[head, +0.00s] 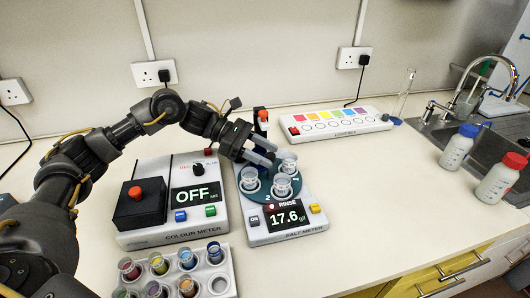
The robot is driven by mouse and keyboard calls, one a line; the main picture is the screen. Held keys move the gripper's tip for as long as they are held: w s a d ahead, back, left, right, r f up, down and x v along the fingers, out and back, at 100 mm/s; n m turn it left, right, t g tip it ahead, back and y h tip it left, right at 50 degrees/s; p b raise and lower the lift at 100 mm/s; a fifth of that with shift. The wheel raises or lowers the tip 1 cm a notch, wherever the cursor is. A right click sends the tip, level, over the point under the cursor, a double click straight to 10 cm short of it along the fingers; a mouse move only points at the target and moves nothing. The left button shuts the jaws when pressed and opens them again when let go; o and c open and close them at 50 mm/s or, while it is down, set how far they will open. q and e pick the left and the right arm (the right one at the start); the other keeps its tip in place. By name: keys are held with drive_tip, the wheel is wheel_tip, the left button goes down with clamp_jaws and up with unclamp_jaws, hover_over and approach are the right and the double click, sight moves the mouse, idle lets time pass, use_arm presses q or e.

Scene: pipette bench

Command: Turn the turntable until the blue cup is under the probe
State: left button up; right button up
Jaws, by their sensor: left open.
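The teal turntable (268,192) sits on the white salt meter (290,232), with the figure 2 on its front part. Three clear cups stand on it: a left cup (250,181), a front cup (282,188) and a back right cup (290,164). A black post with a red top (263,116) rises behind; the probe is not clearly made out and may be hidden by my gripper. My left gripper (270,153) is open and empty, with its fingers over the back of the turntable, close to the cups. My right gripper is not in view.
The salt meter's display reads 17.6 with RINSE above. The colour meter (190,228), showing OFF, stands at left, with a rack of coloured vials (215,250) in front. A colour-patch strip (335,124) lies behind. Two bottles stand by the sink. The bench at right is clear.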

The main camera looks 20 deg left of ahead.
use_arm(q)
drive_tip(key=b+v, duration=0.2)
drive_tip(key=v, duration=0.8)
drive_tip(key=shift+a, duration=0.3)
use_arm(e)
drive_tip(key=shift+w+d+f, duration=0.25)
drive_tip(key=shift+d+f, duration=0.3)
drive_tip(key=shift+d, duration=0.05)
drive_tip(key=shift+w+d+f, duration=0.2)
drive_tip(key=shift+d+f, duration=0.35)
use_arm(q)
drive_tip(key=shift+s+r, duration=0.1)
drive_tip(key=shift+r, duration=0.05)
